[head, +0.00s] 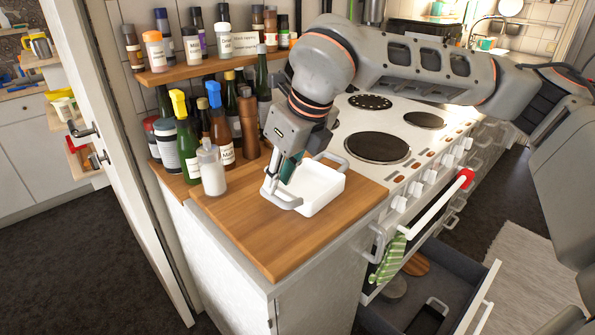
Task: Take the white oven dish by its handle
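The white oven dish (322,188) stands on the wooden counter top (262,238), beside the cooker. It looks empty. A grey-white handle (285,202) shows on its near left side and another at its back. My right gripper (281,181) reaches down from above to the dish's left side, just behind the near handle. A teal part shows between its fingers and the dish. The fingertips are partly hidden, so I cannot tell whether they are open or shut, or touch the dish. My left gripper is not in view.
Several bottles and a white-capped bottle (211,168) stand left of the dish. A spice shelf (204,67) hangs above them. The white cooker (405,143) with dark hotplates is on the right. An open drawer (455,290) juts out below it. The counter front is clear.

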